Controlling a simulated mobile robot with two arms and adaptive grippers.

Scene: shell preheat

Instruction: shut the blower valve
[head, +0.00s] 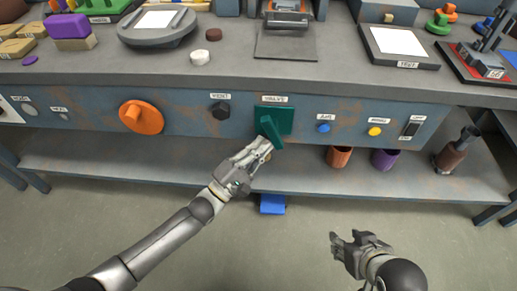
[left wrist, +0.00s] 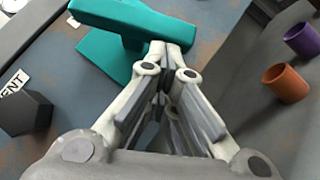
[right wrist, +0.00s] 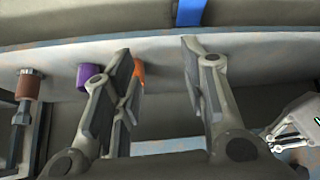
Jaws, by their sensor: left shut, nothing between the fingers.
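The blower valve is a teal lever handle (head: 270,130) on a teal square plate (head: 284,114), under a label reading VALVE on the bench's front panel. In the head view the handle tilts, its lower end to the right. My left gripper (head: 265,146) is shut with its fingertips at the lower part of the handle. In the left wrist view the fingertips (left wrist: 171,48) meet the edge of the teal handle (left wrist: 125,20); nothing shows between them. I cannot tell whether they press on it. My right gripper (head: 340,240) is open and empty, low in front of the bench.
An orange knob (head: 141,117) and a dark VENT knob (head: 220,110) sit left of the valve. A blue button (head: 323,128), a yellow button (head: 375,132) and a switch (head: 411,128) are to its right. Orange (head: 339,157) and purple (head: 384,159) cups stand on the lower shelf.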

